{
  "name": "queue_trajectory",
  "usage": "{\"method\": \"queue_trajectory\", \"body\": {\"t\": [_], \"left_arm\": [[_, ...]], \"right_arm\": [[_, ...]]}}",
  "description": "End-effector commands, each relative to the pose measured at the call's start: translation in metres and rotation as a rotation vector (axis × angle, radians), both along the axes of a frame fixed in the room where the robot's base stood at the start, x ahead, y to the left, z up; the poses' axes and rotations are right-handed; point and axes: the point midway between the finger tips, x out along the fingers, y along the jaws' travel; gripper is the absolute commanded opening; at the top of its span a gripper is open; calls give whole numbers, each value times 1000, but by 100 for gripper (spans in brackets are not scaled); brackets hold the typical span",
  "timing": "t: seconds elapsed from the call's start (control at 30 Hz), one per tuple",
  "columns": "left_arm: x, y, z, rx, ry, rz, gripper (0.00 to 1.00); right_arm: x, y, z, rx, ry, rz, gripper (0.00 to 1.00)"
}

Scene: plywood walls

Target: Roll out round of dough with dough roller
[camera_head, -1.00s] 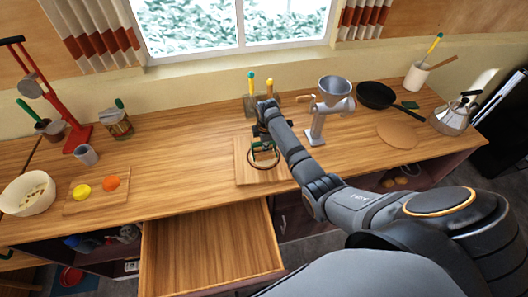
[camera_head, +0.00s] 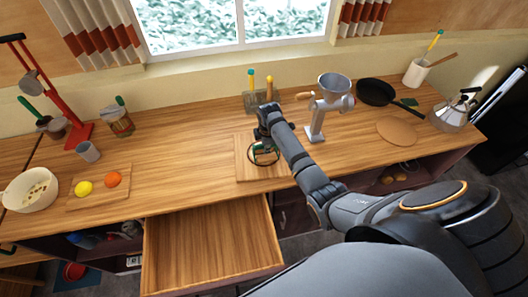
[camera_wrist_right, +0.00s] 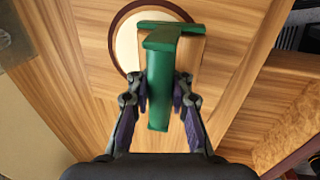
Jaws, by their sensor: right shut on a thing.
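My right gripper (camera_wrist_right: 161,100) is shut on the green handle of the dough roller (camera_wrist_right: 160,88). In the head view the gripper (camera_head: 264,137) is over the wooden board, and the roller is a small green shape beneath it. In the right wrist view a pale round of dough (camera_wrist_right: 126,45) with a dark ring around it lies under the roller's head. The roller hides part of the round; whether the two touch I cannot tell. The board (camera_head: 244,171) lies on the counter above the open drawer. My left gripper is not in view.
A metal grinder (camera_head: 317,120) stands right of the board, with a black pan (camera_head: 376,93) and round wooden board (camera_head: 397,131) beyond. A holder (camera_head: 254,103) stands behind. An open, empty drawer (camera_head: 210,245) juts out in front.

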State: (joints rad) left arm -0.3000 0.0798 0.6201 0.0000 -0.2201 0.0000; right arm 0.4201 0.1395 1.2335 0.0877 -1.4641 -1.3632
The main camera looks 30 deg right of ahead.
Motion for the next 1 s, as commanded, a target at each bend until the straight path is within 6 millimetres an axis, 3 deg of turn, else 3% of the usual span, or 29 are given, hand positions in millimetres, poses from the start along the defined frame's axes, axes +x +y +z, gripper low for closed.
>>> {"method": "queue_trajectory", "body": {"t": [0.7, 1.0], "left_arm": [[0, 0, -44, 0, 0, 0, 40], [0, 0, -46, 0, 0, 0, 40]], "right_arm": [[49, -13, -2, -1, -1, 0, 0], [54, -14, 2, -1, -1, 0, 0]]}}
